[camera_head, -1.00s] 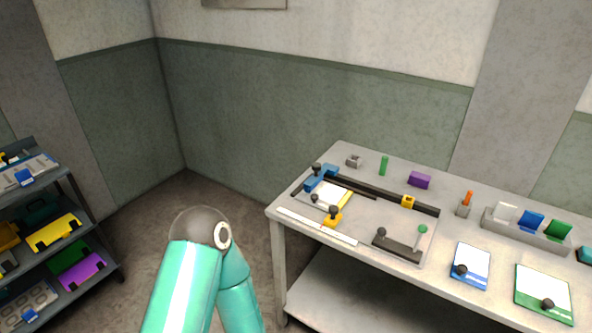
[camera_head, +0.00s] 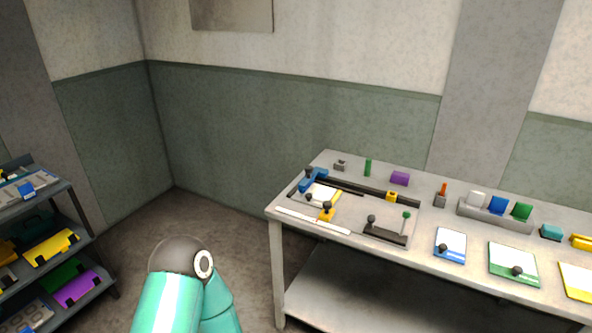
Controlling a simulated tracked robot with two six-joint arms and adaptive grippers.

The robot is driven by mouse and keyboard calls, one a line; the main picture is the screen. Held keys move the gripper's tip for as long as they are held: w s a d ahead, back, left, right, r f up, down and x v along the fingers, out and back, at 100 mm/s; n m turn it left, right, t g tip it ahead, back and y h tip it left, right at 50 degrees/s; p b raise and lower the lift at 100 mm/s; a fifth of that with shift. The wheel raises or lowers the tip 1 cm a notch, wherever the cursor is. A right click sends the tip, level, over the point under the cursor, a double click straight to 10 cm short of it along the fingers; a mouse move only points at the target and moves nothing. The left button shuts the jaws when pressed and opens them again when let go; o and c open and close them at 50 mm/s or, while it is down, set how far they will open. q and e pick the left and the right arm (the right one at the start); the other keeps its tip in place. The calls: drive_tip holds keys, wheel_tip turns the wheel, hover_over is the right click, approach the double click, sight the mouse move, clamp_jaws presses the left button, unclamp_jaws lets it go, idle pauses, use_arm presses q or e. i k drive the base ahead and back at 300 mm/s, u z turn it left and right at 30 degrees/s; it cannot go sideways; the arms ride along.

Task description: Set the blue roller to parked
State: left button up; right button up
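A yellow piece with a black knob (camera_head: 326,212) stands at the sheet's front. No parked mark can be made out at this size. One of my arms shows at the bottom, well in front of the bench and apart from it. Neither gripper is in view.
The workbench (camera_head: 262,212) also holds a rack (camera_head: 495,215) of coloured blocks, a purple block (camera_head: 399,178), a green peg (camera_head: 368,168), and blue (camera_head: 451,240) and green (camera_head: 513,258) framed plates. A shelf cart (camera_head: 75,213) stands at the left. Floor between cart and bench is clear.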

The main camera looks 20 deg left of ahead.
sight(314, 176)
drive_tip(key=z, duration=0.15)
drive_tip(key=i, duration=0.9)
drive_tip(key=u, duration=0.1)
